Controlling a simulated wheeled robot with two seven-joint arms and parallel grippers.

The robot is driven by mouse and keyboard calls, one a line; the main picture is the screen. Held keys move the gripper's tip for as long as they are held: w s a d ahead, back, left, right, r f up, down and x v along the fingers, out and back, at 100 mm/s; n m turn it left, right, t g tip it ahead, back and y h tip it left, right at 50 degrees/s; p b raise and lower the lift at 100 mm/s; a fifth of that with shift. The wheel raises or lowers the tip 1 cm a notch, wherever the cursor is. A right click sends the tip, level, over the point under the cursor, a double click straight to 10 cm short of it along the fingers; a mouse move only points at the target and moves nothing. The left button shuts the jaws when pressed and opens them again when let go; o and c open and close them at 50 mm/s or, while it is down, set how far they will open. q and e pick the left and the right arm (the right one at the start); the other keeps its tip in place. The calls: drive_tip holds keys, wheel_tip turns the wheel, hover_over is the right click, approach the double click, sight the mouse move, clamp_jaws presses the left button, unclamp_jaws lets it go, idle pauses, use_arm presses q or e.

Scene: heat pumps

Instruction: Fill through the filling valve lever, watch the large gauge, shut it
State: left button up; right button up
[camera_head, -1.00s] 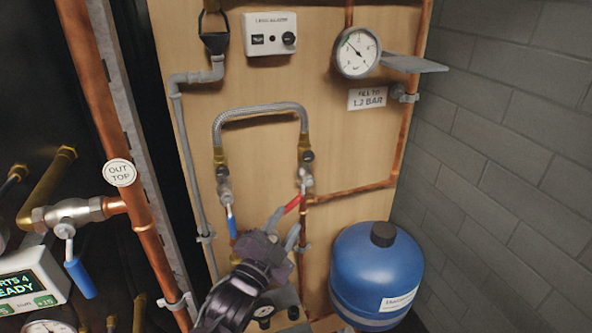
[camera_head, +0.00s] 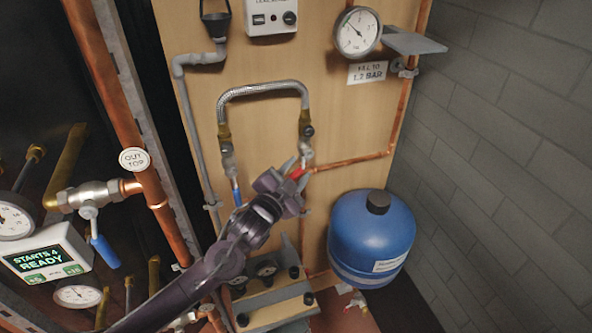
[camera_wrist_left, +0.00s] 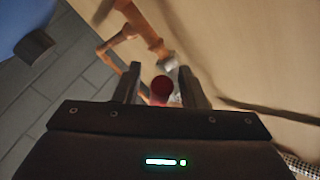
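The filling valve's red lever (camera_head: 297,173) sits below the right end of the braided hose (camera_head: 262,88), partly hidden by my left gripper (camera_head: 293,168). In the left wrist view the red lever (camera_wrist_left: 161,90) is seen nearly end-on between the two fingers (camera_wrist_left: 160,78). Gaps show beside it, so the gripper is open around the lever. The large gauge (camera_head: 357,32) is at the top right of the board; its needle points up and left, and its figures are too small to read. The sign (camera_head: 367,73) under it reads 1.2 BAR. My right gripper is out of view.
A blue lever (camera_head: 236,192) hangs under the hose's left end. A blue vessel (camera_head: 371,240) stands right of my gripper. A grey shelf (camera_head: 414,43) juts out beside the gauge. A display box (camera_head: 45,252) reads STARTS 4 READY. Copper pipes run along both sides.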

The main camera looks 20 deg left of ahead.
use_arm(q)
drive_tip(key=shift+c, duration=0.4)
clamp_jaws()
drive_tip(key=shift+w, duration=0.1)
